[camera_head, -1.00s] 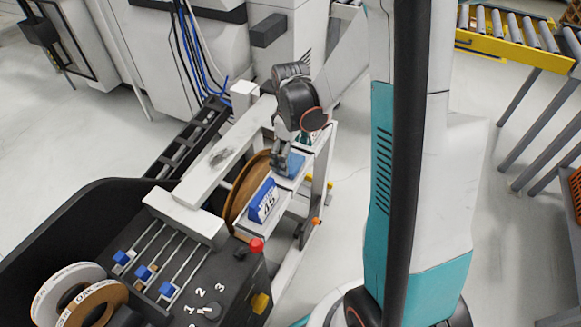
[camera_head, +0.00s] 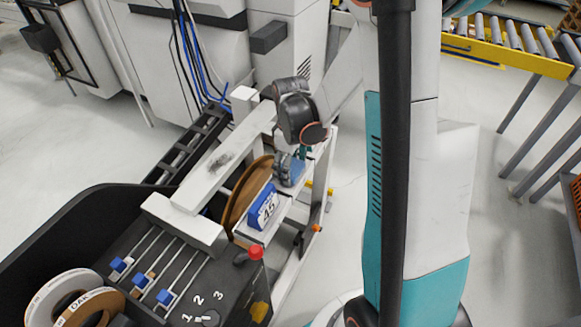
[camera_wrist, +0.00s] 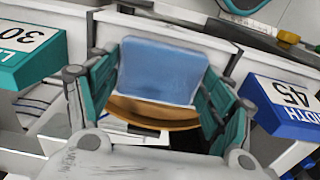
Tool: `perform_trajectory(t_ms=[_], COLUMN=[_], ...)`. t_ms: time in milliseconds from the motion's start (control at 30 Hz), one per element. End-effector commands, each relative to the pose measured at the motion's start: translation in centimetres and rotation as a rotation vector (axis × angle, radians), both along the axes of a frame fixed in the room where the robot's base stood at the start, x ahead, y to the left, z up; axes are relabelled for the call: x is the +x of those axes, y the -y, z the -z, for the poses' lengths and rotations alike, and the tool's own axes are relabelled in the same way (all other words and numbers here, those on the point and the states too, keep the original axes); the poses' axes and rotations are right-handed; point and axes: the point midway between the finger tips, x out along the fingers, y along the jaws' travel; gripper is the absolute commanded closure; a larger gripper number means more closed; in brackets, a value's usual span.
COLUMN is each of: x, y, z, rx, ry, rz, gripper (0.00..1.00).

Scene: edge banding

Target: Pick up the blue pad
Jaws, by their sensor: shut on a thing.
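The blue pad (camera_wrist: 160,72) is a flat light-blue piece with rounded corners, seen between the teal fingers in the wrist view. My gripper (camera_wrist: 160,90) is shut on it, with a finger at its left and right edges. In the head view the pad (camera_head: 294,171) shows small beside my gripper (camera_head: 287,172), over the white rail of the machine. Whether the pad still touches the rail cannot be told.
A blue block marked 45 (camera_head: 264,206) sits close by on the rail; it also shows at right in the wrist view (camera_wrist: 290,105). A teal block marked 30 (camera_wrist: 30,55) is at left. A brown disc (camera_head: 245,195) stands behind. A red button (camera_head: 256,252) is in front.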

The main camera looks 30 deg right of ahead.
Motion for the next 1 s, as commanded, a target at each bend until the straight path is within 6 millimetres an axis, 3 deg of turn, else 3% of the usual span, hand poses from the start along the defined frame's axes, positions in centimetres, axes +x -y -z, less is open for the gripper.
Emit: perform_trajectory(t_ms=[267, 1000], x=[0.0, 0.0], y=[0.0, 0.0], z=[-2.5, -16.5], rx=[0.000, 0.000], ry=[0.000, 0.000], rz=[0.000, 0.000], gripper=[0.42, 0.42])
